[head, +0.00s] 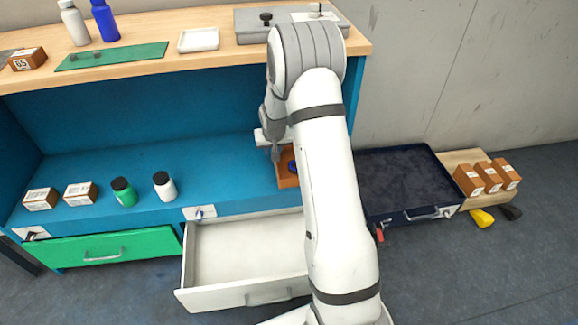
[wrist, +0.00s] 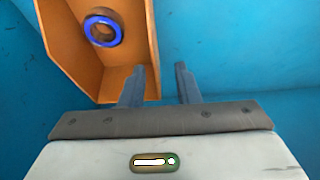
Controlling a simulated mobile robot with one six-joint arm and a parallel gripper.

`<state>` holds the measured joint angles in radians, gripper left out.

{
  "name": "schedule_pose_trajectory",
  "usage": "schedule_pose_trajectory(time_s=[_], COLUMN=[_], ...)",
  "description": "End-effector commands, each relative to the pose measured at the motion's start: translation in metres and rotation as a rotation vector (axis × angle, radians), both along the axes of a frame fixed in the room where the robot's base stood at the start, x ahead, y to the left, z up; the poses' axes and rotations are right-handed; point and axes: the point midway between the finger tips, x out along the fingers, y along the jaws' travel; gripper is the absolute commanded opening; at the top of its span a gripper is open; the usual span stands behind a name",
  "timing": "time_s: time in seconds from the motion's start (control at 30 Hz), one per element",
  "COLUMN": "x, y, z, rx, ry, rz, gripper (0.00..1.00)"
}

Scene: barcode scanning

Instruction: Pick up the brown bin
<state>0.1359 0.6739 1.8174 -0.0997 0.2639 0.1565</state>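The brown bin (head: 288,182) sits on the blue shelf of the workbench, mostly hidden behind my arm in the head view. In the wrist view the bin (wrist: 82,62) is open-topped and orange-brown, at the upper left, with a blue-rimmed ring (wrist: 103,27) inside. My gripper (wrist: 160,78) is open at the bin's right wall. The left finger overlaps the bin's inside and the right finger is outside over blue shelf. The wall shows between them, with a gap to the right finger. In the head view my gripper (head: 274,150) is just above the bin, partly hidden.
An open white drawer (head: 245,255) juts out below the shelf. The wooden upper counter (head: 215,58) overhangs the shelf. A dark case (head: 405,180) lies right.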

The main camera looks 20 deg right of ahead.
Motion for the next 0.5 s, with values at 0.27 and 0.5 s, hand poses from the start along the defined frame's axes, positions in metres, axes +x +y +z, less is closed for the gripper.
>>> schedule_pose_trajectory(time_s=[0.27,0.5], x=[0.013,0.022], y=[-0.004,-0.010], z=[-0.032,-0.056], rx=[0.001,0.000], ry=[-0.004,-0.004], rz=[-0.002,-0.003], gripper=[0.29,0.29])
